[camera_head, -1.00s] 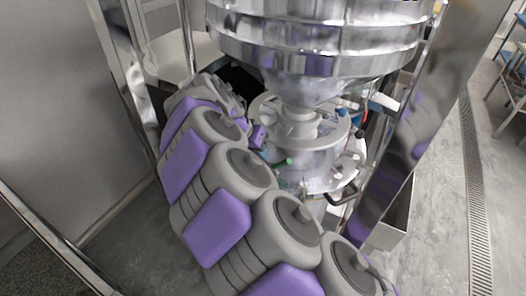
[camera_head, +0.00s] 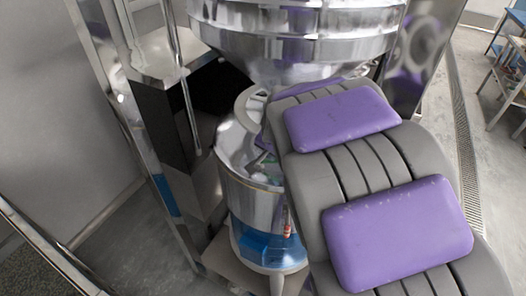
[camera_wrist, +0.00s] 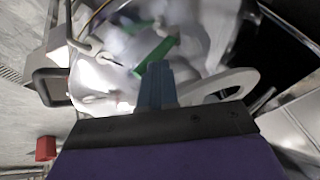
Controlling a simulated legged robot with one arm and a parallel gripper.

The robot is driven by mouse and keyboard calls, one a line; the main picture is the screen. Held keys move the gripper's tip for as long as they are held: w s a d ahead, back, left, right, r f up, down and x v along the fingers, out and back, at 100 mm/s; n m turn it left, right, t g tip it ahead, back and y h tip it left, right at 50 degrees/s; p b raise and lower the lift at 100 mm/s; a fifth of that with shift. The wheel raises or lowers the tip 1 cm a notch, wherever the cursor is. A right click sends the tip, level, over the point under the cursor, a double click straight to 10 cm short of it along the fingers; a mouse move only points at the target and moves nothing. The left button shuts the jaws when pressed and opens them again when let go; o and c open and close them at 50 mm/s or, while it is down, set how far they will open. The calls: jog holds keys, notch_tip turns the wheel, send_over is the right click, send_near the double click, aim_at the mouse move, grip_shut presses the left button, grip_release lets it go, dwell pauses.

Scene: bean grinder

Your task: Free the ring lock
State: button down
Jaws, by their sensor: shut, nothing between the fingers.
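The grinder's steel body (camera_head: 248,190) stands below a large shiny hopper (camera_head: 300,45) in the head view. My arm covers its right side there and hides my gripper. In the wrist view my gripper (camera_wrist: 157,72) is shut and empty, its blue-grey fingers pointing at the grinder's bright metal top. A green part (camera_wrist: 157,54) lies right by the fingertips; I cannot tell if they touch. A pale curved ring part (camera_wrist: 228,86) shows right of the fingers. A black handle (camera_wrist: 50,88) is at the left. I cannot tell which part is the ring lock.
A steel frame post (camera_head: 125,115) stands left of the grinder. A blue part (camera_head: 265,245) and a small red-tipped item (camera_head: 287,230) sit low on the grinder. A red block (camera_wrist: 46,148) shows in the wrist view. Open floor with a drain (camera_head: 462,130) lies right.

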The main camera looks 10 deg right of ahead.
jog(key=shift+s+d+f, duration=0.1)
jog(key=shift+d+f, duration=0.05)
jog(key=shift+d, duration=0.5)
jog(key=shift+s+d+f, duration=0.1)
jog(key=shift+d+f, duration=0.05)
jog(key=shift+d, duration=0.45)
jog(key=shift+s+d+f+p, duration=0.15)
jog(key=shift+d+f+p, duration=0.05)
jog(key=shift+p, duration=0.15)
jog(key=shift+a+f, duration=0.2)
jog(key=shift+s+a+f+p, duration=0.1)
jog(key=shift+a+f+p, duration=0.2)
jog(key=shift+a, duration=0.2)
jog(key=shift+s+a+f+p, duration=0.1)
jog(key=shift+a+f+p, duration=0.15)
jog(key=shift+a, duration=0.2)
jog(key=shift+f, duration=0.15)
jog(key=shift+s+d+f, duration=0.15)
jog(key=shift+d, duration=0.45)
jog(key=shift+s+d+f, duration=0.1)
jog(key=shift+s+d, duration=0.05)
jog(key=shift+d, duration=0.45)
jog(key=shift+a, duration=0.1)
jog(key=shift+a+f, duration=0.1)
jog(key=shift+a, duration=0.05)
